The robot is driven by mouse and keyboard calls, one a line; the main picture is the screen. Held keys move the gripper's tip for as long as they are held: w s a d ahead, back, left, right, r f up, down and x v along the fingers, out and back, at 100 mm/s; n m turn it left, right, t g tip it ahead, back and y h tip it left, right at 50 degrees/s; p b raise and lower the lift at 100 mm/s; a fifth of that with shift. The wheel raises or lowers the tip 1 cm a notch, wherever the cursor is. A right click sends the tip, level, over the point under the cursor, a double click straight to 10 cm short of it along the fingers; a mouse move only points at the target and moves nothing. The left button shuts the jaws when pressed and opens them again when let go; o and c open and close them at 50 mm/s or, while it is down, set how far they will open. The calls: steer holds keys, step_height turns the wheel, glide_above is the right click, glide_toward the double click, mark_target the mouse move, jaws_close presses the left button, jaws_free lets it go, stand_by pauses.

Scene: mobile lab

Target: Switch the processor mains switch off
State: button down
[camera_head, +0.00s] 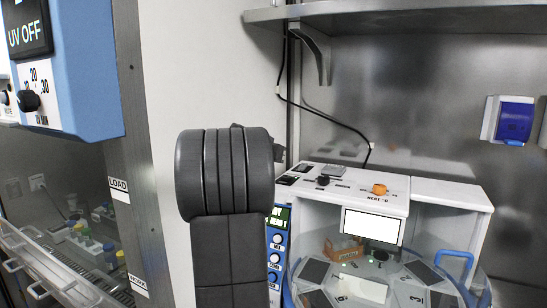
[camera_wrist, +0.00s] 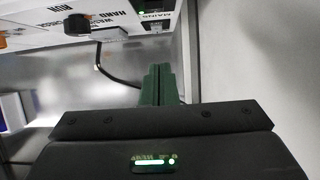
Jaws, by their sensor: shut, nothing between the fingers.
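The processor (camera_head: 455,192) is a white machine with a control panel on top, at the right of the head view. Its panel edge (camera_wrist: 60,38) shows at the top of the wrist view. A MAINS label (camera_wrist: 153,17) is there beside a dark switch (camera_wrist: 150,4), cut off by the frame edge, with a small green light near it. My gripper (camera_wrist: 158,70) is shut and empty, its dark green fingers pointing toward the panel, apart from the label in the picture. In the head view my arm hides most of the gripper.
An orange knob (camera_head: 379,189) and a black knob (camera_head: 323,181) stand up from the panel. A clear-lidded round carousel (camera_head: 415,282) is below. A shelf (camera_head: 400,10) overhangs the back. A black cable (camera_head: 345,125) runs down the wall. A blue-covered socket (camera_head: 515,120) is at right.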

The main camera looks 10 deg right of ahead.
steer(key=p, duration=0.2)
glide_above(282, 182)
steer(key=f, duration=0.2)
steer(key=shift+w+d+f, duration=0.3)
steer(key=shift+w+f, duration=0.05)
steer(key=f, duration=0.2)
steer(key=shift+s+a+f, duration=0.2)
steer(key=shift+s+f, duration=0.1)
steer(key=shift+f, duration=0.05)
steer(key=shift+s+a+f, duration=0.1)
steer(key=shift+s+f, duration=0.05)
steer(key=shift+f, duration=0.5)
steer(key=shift+f+b, duration=0.1)
steer(key=shift+b, duration=0.35)
steer(key=b, duration=0.3)
steer(key=shift+f, duration=0.4)
steer(key=shift+f+b, duration=0.1)
steer(key=shift+b, duration=0.55)
steer(key=b, duration=0.3)
steer(key=shift+s+a+f+t+h, duration=0.1)
steer(key=shift+a+f+t+h, duration=0.1)
steer(key=shift+t+h, duration=0.15)
steer(key=shift+d+r+p, duration=0.1)
steer(key=shift+r+p, duration=0.25)
steer(key=shift+p, duration=0.05)
steer(key=shift+r, duration=0.15)
